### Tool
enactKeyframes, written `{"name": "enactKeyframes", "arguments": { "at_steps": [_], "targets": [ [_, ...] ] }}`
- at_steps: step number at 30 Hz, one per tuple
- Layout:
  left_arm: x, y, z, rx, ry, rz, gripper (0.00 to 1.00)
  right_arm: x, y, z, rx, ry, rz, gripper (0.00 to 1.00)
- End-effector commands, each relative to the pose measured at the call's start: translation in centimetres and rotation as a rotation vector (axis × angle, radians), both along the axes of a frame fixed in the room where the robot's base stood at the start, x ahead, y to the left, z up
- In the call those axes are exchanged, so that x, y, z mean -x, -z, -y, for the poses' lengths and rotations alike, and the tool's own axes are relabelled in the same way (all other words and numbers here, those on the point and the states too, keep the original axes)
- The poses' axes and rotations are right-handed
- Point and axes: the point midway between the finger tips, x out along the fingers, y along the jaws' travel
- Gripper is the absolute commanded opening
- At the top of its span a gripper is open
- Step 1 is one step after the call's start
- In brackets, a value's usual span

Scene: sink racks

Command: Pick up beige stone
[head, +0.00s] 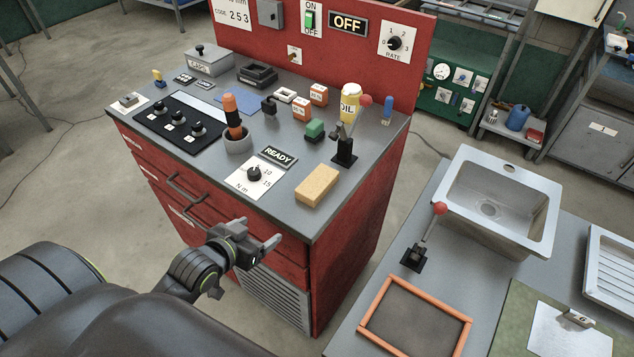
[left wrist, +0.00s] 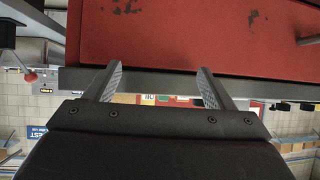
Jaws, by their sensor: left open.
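The beige stone (head: 317,186), a tan rectangular block, lies on the grey top of the red cabinet (head: 222,160), near its front right corner. My left gripper (head: 258,233) is open and empty in front of the cabinet's drawers, lower in the picture than the stone and to its left, clear of it. In the left wrist view the two fingers of my left gripper (left wrist: 160,70) are spread with nothing between them, facing a red surface. My right gripper is not in view.
Near the stone are a dial card (head: 254,178), a READY sign (head: 279,156) and a black lever with a red knob (head: 345,150). A grey pot (head: 237,142) with an orange-handled tool stands further left. A sink counter (head: 400,260) is at right across a gap.

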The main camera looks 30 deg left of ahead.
Motion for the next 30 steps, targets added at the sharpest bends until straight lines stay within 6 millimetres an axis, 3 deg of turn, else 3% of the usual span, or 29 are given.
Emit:
{"name": "enactKeyframes", "arguments": {
  "at_steps": [1,6,11,17,30],
  "targets": [
    [0.1,-2.4,0.8,0.003,0.023,0.034,0.76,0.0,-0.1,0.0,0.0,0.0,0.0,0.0],
    [0.8,-8.1,3.0,0.017,0.082,0.113,0.76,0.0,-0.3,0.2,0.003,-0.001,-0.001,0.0],
    [1.3,-10.7,4.1,0.022,0.114,0.149,0.76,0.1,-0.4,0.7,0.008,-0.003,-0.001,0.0],
    [-0.4,-10.6,4.6,0.028,0.118,0.158,0.76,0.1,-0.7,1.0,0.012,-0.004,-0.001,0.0],
    [-7.7,-7.5,5.7,0.027,0.119,0.156,0.76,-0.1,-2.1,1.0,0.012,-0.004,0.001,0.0]
  ]
}}
